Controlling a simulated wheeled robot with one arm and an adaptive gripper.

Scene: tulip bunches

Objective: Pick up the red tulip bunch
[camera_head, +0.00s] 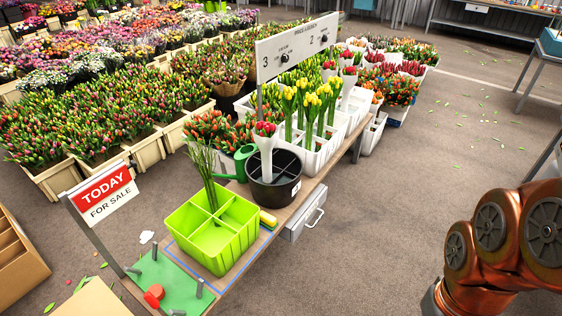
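A red tulip bunch (265,130) in a white cone wrap stands upright in a round black bucket (275,190) on the narrow wooden bench. Its lower end is hidden inside the bucket. Other red or pink bunches in white wraps (348,82) stand farther back, beside yellow tulips (311,104) in white crates. My copper-coloured arm shows at the lower right, well apart from the bench. My gripper is out of view.
A lime-green divided crate (213,234) holding thin green stems stands in front of the bucket. A green watering can (240,163) is beside the bucket, and a sign board (298,47) rises behind it. The floor to the right is mostly clear.

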